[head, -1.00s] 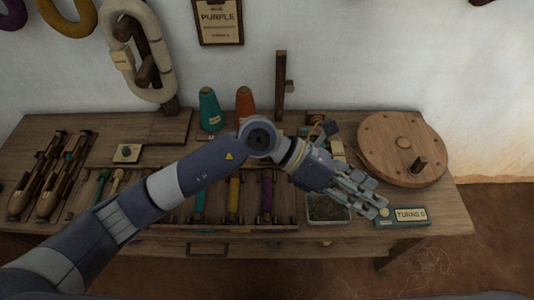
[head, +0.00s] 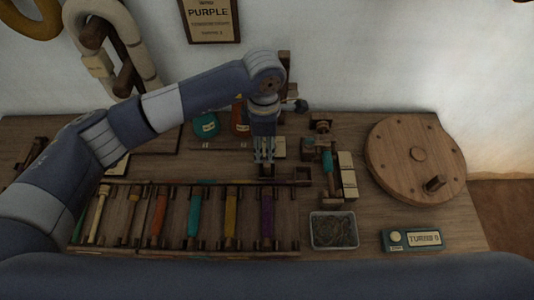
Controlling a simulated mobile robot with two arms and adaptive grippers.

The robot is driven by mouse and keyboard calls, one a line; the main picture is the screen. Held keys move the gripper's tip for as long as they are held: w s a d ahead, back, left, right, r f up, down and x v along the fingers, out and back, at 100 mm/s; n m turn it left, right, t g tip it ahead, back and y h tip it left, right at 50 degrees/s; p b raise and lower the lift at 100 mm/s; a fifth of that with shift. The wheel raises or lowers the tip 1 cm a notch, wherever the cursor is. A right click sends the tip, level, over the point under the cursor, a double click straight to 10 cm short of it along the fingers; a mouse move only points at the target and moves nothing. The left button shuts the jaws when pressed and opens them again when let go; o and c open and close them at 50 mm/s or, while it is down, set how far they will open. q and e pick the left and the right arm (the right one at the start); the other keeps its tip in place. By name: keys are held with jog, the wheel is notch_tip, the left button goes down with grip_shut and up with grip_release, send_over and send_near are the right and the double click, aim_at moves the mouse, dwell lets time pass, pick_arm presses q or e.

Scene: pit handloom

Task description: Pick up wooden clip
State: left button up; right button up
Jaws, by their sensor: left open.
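My left gripper (head: 265,158) points down over the middle of the table, in front of the cones. Its fingers are open around or just above a small dark brown wooden piece (head: 267,173), which may be the wooden clip. The fingers hide part of this piece, and I cannot tell whether they touch it. My right gripper is not in view.
A rack (head: 150,249) with several coloured bobbins lies in front. To the right are a small winder with a teal spool (head: 327,162), a grey tray of tangled thread (head: 334,230), a counter box (head: 412,240) and a wooden wheel (head: 417,160).

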pick_arm(q)
send_over(267, 165)
jog(key=f, duration=0.4)
jog(key=shift+s+a+f, duration=0.2)
jog(key=shift+a+f, duration=0.05)
jog(key=shift+f, duration=0.3)
jog(key=shift+w+f+p, duration=0.1)
jog(key=shift+f+p, duration=0.2)
jog(key=shift+p, duration=0.05)
jog(key=f, duration=0.4)
jog(key=shift+w+d+f+p, duration=0.1)
jog(key=shift+w+d+p, duration=0.1)
jog(key=shift+d+p, duration=0.15)
jog(key=shift+a+f, duration=0.1)
jog(key=shift+f, duration=0.1)
jog(key=shift+c, duration=0.8)
jog(key=c, duration=0.7)
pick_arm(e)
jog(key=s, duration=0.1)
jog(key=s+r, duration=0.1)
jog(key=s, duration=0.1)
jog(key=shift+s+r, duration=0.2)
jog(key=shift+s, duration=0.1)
